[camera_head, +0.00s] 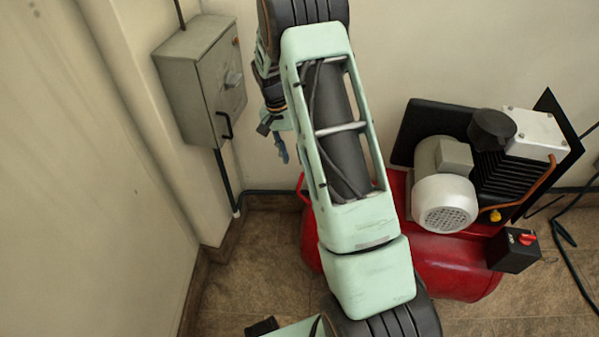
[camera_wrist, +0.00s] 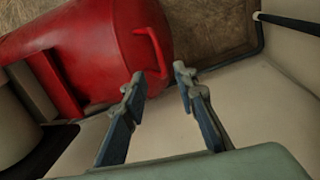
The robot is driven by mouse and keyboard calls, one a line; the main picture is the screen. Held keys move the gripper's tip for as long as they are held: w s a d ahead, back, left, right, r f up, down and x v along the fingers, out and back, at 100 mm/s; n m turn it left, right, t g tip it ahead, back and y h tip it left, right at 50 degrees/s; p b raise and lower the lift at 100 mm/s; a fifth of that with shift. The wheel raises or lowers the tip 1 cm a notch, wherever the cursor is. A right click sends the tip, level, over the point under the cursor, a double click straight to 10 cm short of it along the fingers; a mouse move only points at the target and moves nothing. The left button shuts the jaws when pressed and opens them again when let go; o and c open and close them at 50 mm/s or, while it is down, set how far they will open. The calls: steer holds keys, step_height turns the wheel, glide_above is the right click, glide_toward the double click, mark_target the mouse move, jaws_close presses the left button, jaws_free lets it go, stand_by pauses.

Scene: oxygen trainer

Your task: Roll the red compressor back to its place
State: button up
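The red compressor (camera_head: 455,262) stands on the floor by the wall, right of centre in the head view, partly hidden behind my arm. Its tank end fills the upper left of the wrist view (camera_wrist: 95,45). A red loop handle (camera_wrist: 153,50) sticks out from that end; part of it shows in the head view (camera_head: 302,190). My gripper (camera_wrist: 159,78) is open, with nothing between its fingers. In the wrist view its left fingertip appears close to the handle's lower end; I cannot tell whether they touch. In the head view the gripper (camera_head: 278,143) is mostly hidden behind my arm.
A grey wall box (camera_head: 190,85) with a lever hangs at the left, a dark pipe (camera_head: 229,180) running down from it. A motor (camera_head: 443,203) and a black switch box (camera_head: 514,250) sit on the compressor. A black cable (camera_head: 562,235) lies at the right. Tiled floor (camera_head: 255,265) is clear at the left.

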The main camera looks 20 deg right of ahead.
mark_target(300, 180)
steer(key=f, duration=0.3)
steer(key=d+f+b, duration=0.1)
steer(key=f, duration=0.2)
steer(key=s+f, duration=0.1)
steer(key=f, duration=0.2)
steer(key=shift+d+b, duration=0.25)
steer(key=shift+b, duration=0.15)
jaws_close()
